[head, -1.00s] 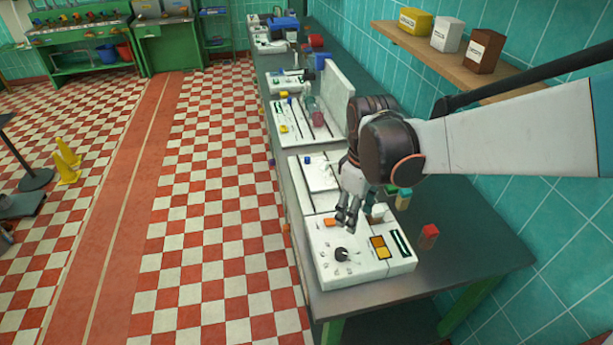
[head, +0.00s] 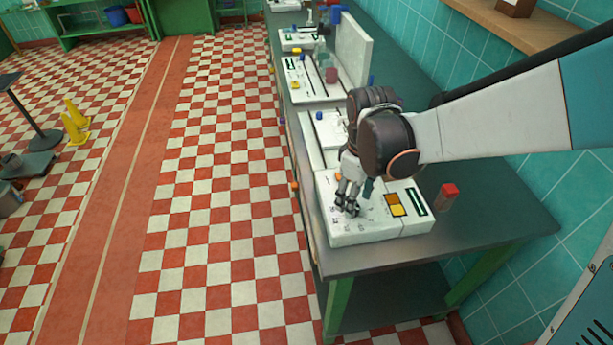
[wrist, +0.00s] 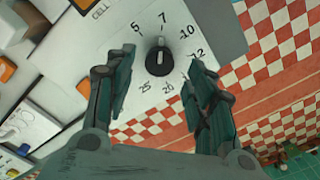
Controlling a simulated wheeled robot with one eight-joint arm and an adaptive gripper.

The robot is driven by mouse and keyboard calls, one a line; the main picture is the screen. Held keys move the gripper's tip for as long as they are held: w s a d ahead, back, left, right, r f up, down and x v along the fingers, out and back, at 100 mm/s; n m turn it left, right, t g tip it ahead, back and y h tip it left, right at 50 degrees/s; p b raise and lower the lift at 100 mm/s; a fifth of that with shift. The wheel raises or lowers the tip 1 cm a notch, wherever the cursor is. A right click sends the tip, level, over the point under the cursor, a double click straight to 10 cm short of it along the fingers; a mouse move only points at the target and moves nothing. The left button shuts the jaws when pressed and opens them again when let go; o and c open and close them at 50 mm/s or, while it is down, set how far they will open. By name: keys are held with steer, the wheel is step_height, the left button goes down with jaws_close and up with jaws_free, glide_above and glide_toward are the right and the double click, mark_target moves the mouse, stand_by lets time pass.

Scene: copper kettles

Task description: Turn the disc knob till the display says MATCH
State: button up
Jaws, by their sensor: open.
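The disc knob (wrist: 159,60) is black with a pale pointer line and sits on a white panel, ringed by printed numbers such as 5, 7, 10, 12 and 25. Its line points up, near the 7. My gripper (wrist: 160,75) is open, with its two fingers to the left and right of the knob, apart from it. In the head view my gripper (head: 347,207) is over the left part of the white unit (head: 375,235) and hides the knob. The unit has a yellow-orange display (head: 397,205); I cannot read its text.
A brown block with a red top (head: 447,198) stands right of the unit on the dark bench (head: 500,222). Other white units (head: 307,80) line the bench behind.

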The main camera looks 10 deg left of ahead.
steer(key=shift+f+b, duration=0.75)
steer(key=shift+f, duration=0.7)
steer(key=c, duration=1.1)
